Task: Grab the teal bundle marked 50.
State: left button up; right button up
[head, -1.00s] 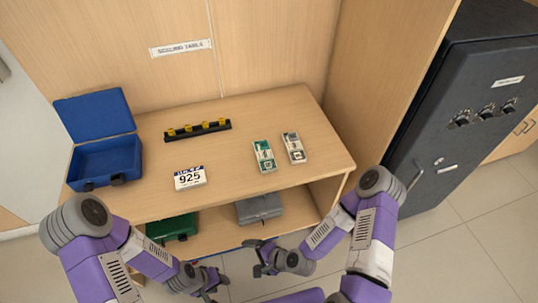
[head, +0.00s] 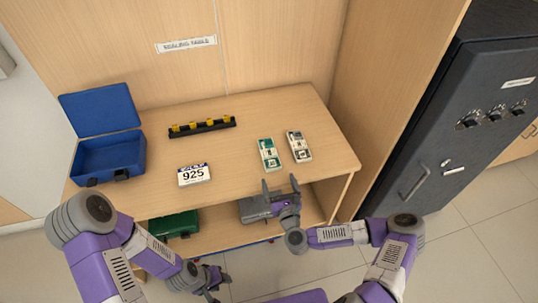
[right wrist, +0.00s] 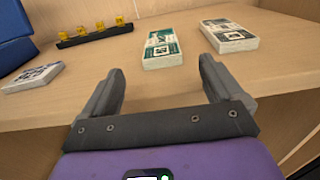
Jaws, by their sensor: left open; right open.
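The teal bundle (head: 269,154) lies flat on the wooden table, right of the middle; any number on it is too small to read. It also shows in the right wrist view (right wrist: 163,48), beyond the gap between my fingers. A grey-black bundle (head: 299,146) lies just to its right and shows in the right wrist view too (right wrist: 229,36). My right gripper (head: 281,187) is open and empty at the table's front edge, pointing at the teal bundle, apart from it. My left gripper (head: 213,284) is open and low, in front of the table, away from the bundles.
A black rack with yellow pegs (head: 202,127) stands behind. An open blue box (head: 108,157) is at the left end. Green (head: 176,224) and grey cases sit on the shelf below. A dark safe (head: 450,110) stands right.

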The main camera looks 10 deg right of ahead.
aim_at(275, 175)
jog(key=shift+w+f+b, duration=0.15)
jog(key=shift+w+b, duration=0.1)
jog(key=shift+w, duration=1.15)
jog(key=shift+w+f+b, duration=0.15)
jog(key=shift+w+b, duration=0.1)
jog(key=shift+w, duration=1.1)
jog(key=shift+c, duration=0.4)
jog(key=c, duration=1.1)
